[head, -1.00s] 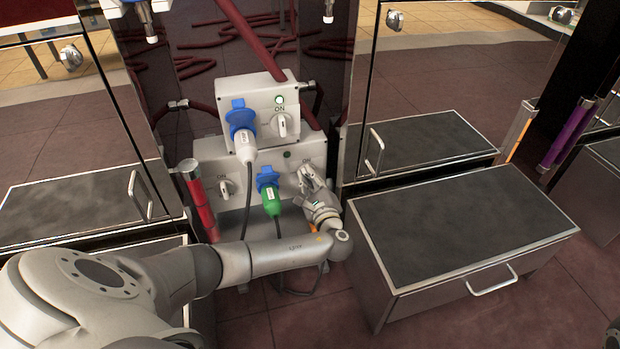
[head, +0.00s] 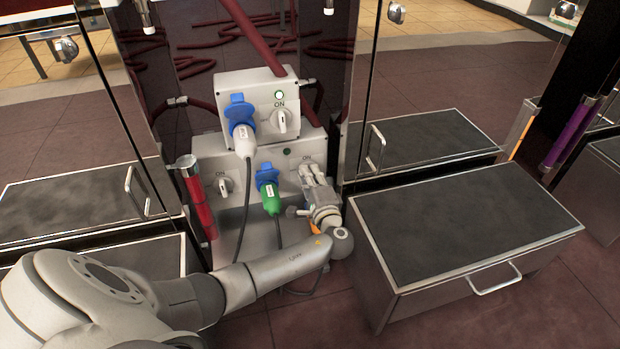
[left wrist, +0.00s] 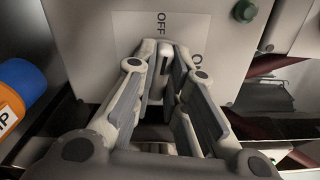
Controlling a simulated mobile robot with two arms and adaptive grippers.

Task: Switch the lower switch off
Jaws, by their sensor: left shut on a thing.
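The lower grey box (head: 208,160) carries a green plug (head: 270,196) in a blue socket, with a switch on each side. My left gripper (head: 310,172) is at the right-hand switch and covers most of it in the head view. In the left wrist view my left gripper (left wrist: 166,88) is shut on the switch knob (left wrist: 163,62), with a finger on each side. The knob's visible end lines up with the printed OFF; the ON mark is to its right. A dark green lamp (left wrist: 244,11) shows above right; it also shows in the head view (head: 287,152).
The lower box's left switch (head: 224,187) is clear of my arm. A red cylinder (head: 198,203) stands left. A dark-topped drawer unit (head: 465,220) is right of my wrist.

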